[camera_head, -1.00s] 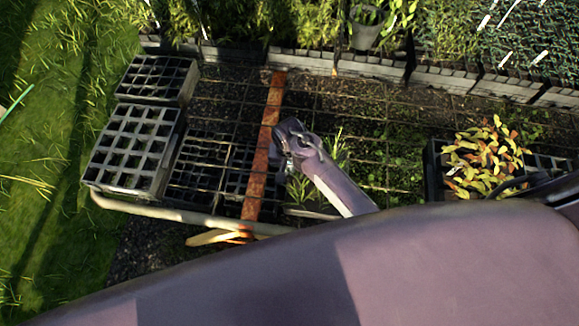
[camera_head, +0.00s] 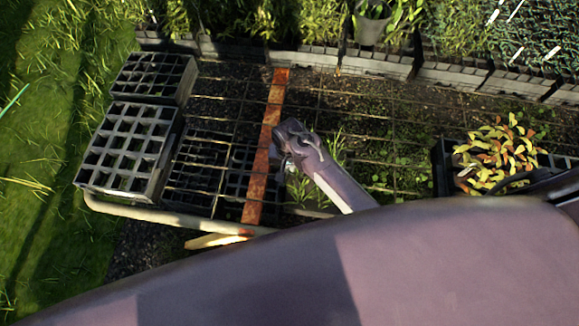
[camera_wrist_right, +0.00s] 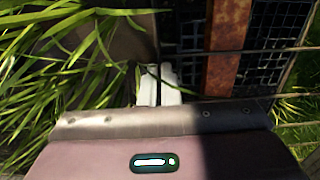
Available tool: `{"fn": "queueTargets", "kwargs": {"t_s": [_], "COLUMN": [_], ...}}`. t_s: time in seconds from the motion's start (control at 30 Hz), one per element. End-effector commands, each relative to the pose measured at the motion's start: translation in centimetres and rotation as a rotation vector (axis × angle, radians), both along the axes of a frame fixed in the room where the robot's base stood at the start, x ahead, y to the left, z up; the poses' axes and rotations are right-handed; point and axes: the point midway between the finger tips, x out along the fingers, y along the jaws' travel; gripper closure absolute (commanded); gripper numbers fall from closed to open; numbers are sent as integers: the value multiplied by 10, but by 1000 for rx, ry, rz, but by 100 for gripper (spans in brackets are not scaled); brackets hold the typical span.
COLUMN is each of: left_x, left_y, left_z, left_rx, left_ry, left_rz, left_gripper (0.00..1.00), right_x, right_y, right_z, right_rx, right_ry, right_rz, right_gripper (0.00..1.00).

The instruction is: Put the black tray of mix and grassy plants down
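My right gripper (camera_head: 284,140) hangs over the wire-mesh bench, just right of the rusty bar. In the right wrist view its two pale fingers (camera_wrist_right: 160,86) are close together, with a thin dark wall between them. This appears to be the edge of the black tray (camera_wrist_right: 150,42). Long grassy leaves (camera_wrist_right: 90,45) hang over brown mix on the left side of that view. In the head view grassy plants (camera_head: 301,187) show on both sides of my right forearm, which hides most of the tray. I cannot tell whether the tray touches the mesh. My left gripper is not in view.
Black cell trays (camera_head: 128,150) stand on the bench's left end. The rusty bar (camera_head: 266,150) crosses the mesh. A tray with yellow-orange plants (camera_head: 495,152) sits at right. Planted trays (camera_head: 375,66) line the back. Bare mesh (camera_head: 390,115) lies right of my gripper.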

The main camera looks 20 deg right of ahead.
Motion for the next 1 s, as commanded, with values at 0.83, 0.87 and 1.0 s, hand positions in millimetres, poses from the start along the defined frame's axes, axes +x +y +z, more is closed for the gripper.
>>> {"fn": "queueTargets", "kwargs": {"t_s": [0.83,0.87,1.0], "left_x": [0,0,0], "left_y": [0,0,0], "left_z": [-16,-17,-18], "left_rx": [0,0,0], "left_ry": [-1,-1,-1], "left_rz": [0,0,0], "left_gripper": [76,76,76], "right_x": [1,1,1], "right_y": [0,0,0], "right_z": [-15,-16,-18], "right_rx": [0,0,0], "right_ry": [-1,-1,-1], "right_rz": [0,0,0], "right_gripper": [100,100,100]}}
